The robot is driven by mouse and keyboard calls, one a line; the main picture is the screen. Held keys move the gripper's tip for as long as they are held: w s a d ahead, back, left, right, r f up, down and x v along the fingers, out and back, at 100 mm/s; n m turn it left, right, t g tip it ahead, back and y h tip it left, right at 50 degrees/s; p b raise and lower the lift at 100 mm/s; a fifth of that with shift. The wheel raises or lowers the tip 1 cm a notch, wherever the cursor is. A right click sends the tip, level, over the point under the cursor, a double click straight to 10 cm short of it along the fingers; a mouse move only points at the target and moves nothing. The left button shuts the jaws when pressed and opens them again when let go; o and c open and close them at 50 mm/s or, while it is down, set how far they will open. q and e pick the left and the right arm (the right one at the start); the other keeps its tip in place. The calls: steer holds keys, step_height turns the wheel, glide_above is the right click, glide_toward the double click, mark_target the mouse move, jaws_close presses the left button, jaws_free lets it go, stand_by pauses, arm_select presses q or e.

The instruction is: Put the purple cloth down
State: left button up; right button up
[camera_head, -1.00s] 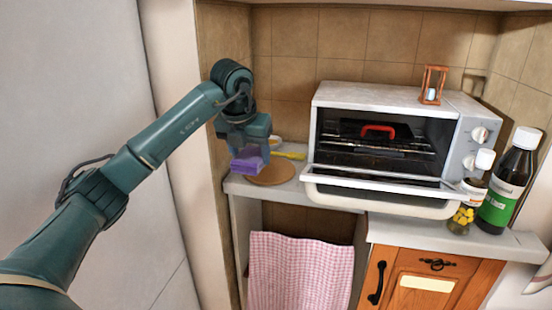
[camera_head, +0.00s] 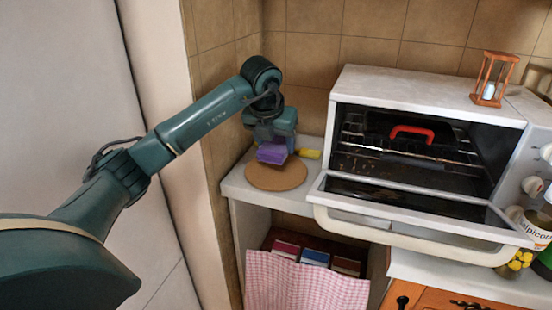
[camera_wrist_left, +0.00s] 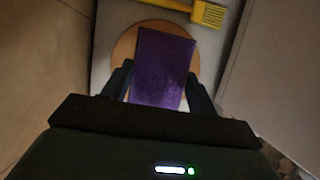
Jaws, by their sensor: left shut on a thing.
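The purple cloth (camera_head: 272,152) is a folded block in my left gripper (camera_head: 270,146). In the left wrist view the purple cloth (camera_wrist_left: 162,68) sits between the two fingers of my left gripper (camera_wrist_left: 160,82), which is shut on it. A round tan board (camera_head: 276,176) lies on the counter below and in front of the cloth. The board's rim (camera_wrist_left: 124,50) shows around the cloth in the left wrist view. I cannot tell whether the cloth touches the board. My right gripper is not in view.
A toaster oven (camera_head: 425,95) with its door open stands right of the board. A yellow brush (camera_wrist_left: 208,14) lies behind the cloth. A wooden hourglass (camera_head: 492,80) stands on the oven. A checked pink towel (camera_head: 300,285) hangs below the counter (camera_head: 237,184). The tiled wall is close on the left.

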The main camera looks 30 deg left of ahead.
mark_target(275, 171)
arm_select(q)
steer(key=shift+f, duration=2.3)
steer(key=shift+f, duration=0.15)
steer(key=o, duration=0.9)
steer(key=shift+r, duration=0.55)
steer(key=v, duration=1.1)
steer(key=shift+s+d+r, duration=0.1)
steer(key=shift+s, duration=0.05)
